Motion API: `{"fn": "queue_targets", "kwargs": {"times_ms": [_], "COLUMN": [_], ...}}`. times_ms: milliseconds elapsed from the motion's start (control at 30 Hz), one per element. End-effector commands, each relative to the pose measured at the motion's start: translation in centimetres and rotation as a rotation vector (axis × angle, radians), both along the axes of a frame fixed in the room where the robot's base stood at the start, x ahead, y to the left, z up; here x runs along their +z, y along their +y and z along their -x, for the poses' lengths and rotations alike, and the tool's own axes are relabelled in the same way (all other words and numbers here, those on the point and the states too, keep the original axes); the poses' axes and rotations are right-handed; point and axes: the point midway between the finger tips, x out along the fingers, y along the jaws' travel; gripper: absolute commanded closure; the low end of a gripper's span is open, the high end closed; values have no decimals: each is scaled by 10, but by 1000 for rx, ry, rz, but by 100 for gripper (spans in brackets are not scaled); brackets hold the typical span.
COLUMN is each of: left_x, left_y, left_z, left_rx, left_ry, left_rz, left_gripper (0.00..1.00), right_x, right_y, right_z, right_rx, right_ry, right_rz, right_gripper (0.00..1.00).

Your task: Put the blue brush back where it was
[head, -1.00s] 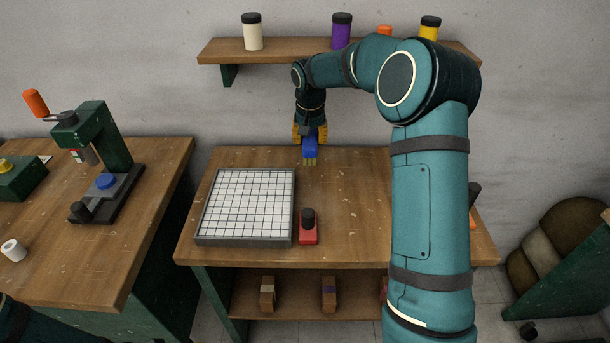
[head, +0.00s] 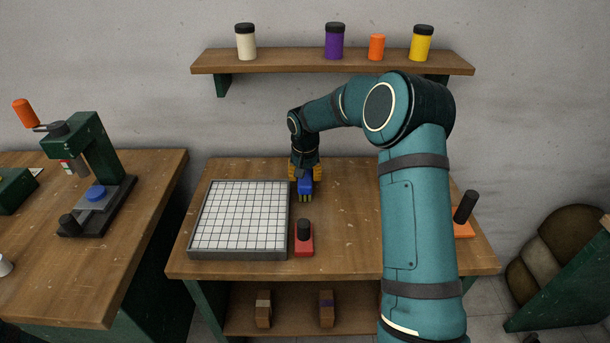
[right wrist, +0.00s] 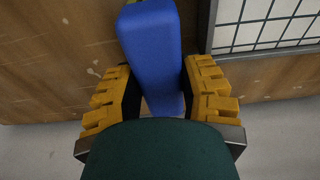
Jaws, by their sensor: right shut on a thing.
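The blue brush (head: 305,186) is held in my right gripper (head: 304,174), bristles down, over the back of the middle table, just right of the white grid sheet (head: 240,215) in its grey tray. I cannot tell whether the bristles touch the table. In the right wrist view, the brush's blue handle (right wrist: 152,50) lies between the two yellow fingers of my right gripper (right wrist: 162,90). My left gripper is not in view.
A red block with a black knob (head: 304,240) stands at the tray's right side. An orange-based tool with a black handle (head: 465,213) is at the right. Jars stand on the wall shelf (head: 330,62). A green press (head: 90,165) stands on the left bench. Table right of the brush is clear.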

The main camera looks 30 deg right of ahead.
Motion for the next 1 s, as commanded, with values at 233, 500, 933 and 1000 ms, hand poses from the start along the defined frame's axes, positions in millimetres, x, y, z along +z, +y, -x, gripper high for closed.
{"fn": "queue_targets", "kwargs": {"times_ms": [233,500,933,1000], "left_x": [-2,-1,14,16], "left_y": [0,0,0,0], "left_z": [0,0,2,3], "left_rx": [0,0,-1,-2], "left_ry": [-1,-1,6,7], "left_rz": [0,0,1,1], "left_gripper": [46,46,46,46], "right_x": [-3,-2,67,80], "right_y": [0,0,5,6], "right_z": [0,0,8,10], "right_rx": [0,0,0,0], "right_ry": [0,0,-3,-3], "right_rz": [0,0,2,2], "right_gripper": [33,33,33,33]}}
